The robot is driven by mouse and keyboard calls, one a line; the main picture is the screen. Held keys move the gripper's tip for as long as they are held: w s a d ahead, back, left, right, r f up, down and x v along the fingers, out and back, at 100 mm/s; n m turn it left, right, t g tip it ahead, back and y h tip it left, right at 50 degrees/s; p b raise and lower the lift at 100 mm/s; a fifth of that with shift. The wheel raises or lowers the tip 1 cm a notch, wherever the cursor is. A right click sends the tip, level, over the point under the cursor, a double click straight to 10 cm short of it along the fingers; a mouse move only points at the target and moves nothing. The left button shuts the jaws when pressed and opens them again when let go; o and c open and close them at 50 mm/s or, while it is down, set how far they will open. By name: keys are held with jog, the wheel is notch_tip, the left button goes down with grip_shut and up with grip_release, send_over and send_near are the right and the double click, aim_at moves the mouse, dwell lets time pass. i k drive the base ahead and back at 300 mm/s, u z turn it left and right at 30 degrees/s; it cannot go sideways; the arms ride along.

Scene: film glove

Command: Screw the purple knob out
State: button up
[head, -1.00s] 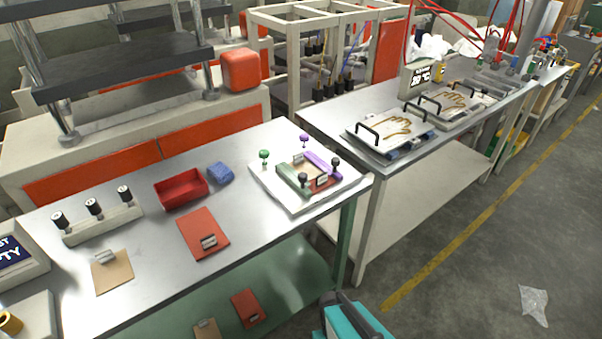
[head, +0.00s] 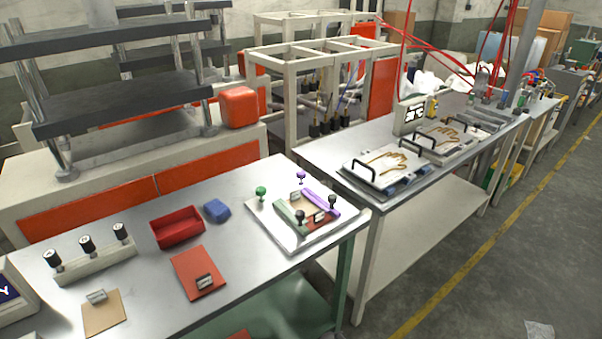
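The purple knob (head: 300,175) stands upright at the back of a white board (head: 270,237) on the near metal table. A purple bar (head: 321,202) lies on the board in front of it. A green knob (head: 261,192) stands at the board's left, with a green bar (head: 291,217) near it. Whether the purple knob is screwed in cannot be told from here. My gripper is not in view.
On the same table are a red tray (head: 178,228), a blue block (head: 216,210), a red plate (head: 199,273), a brown plate (head: 103,311) and a rack of black knobs (head: 95,263). A second table (head: 341,140) with hand-shaped moulds stands behind. Floor (head: 480,240) at right is open.

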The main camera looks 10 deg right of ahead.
aim_at(300, 174)
jog(key=u, duration=0.75)
jog(key=k, duration=0.5)
jog(key=u, duration=0.65)
jog(key=i, duration=1)
jog(key=u, duration=0.05)
